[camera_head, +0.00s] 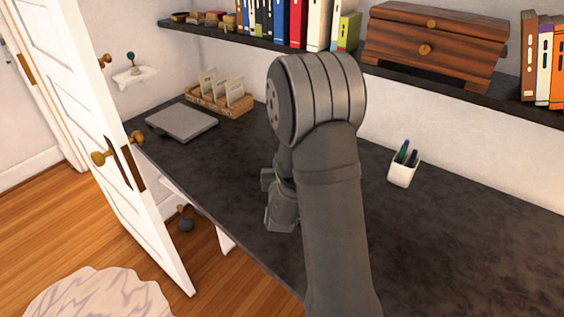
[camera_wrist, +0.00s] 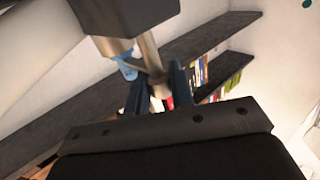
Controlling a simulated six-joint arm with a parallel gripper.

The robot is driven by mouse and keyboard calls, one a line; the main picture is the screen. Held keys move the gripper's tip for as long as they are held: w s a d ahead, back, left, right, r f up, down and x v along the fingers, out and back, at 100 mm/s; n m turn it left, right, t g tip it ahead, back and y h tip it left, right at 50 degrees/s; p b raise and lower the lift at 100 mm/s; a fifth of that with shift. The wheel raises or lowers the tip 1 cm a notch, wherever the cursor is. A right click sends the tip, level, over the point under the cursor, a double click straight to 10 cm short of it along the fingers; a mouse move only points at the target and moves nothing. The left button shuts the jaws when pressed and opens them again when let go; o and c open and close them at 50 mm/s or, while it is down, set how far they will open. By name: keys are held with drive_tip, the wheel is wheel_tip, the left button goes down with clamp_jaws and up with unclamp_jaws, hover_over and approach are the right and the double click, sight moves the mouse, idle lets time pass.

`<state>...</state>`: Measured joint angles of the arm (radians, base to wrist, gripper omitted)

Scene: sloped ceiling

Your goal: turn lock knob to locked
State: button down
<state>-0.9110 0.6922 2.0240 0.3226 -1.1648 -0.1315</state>
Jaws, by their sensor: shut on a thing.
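In the wrist view my gripper (camera_wrist: 157,84) has its two dark fingers closed around a small pale metal piece (camera_wrist: 156,72), which appears to be the lock knob. A metal stem (camera_wrist: 149,50) runs from it up to a dark block (camera_wrist: 125,14) at the top of the picture. A blue part (camera_wrist: 128,71) is beside the stem. Which way the knob is turned cannot be told. In the head view my arm hides the knob and fingertips; only part of my wrist shows low over the dark desk (camera_head: 255,150).
A white door (camera_head: 95,120) with a brass handle (camera_head: 103,158) stands at the left. A grey flat box (camera_head: 175,122), a wooden file holder (camera_head: 220,98) and a white pen cup (camera_head: 404,170) are on the desk. A shelf (camera_head: 255,41) with books runs above.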

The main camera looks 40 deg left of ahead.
drive_tip(key=c, duration=1.3)
unclamp_jaws()
drive_tip(key=v, duration=1.7)
drive_tip(key=shift+d, duration=0.15)
drive_tip(key=shift+s, duration=0.1)
drive_tip(key=x, duration=1.7)
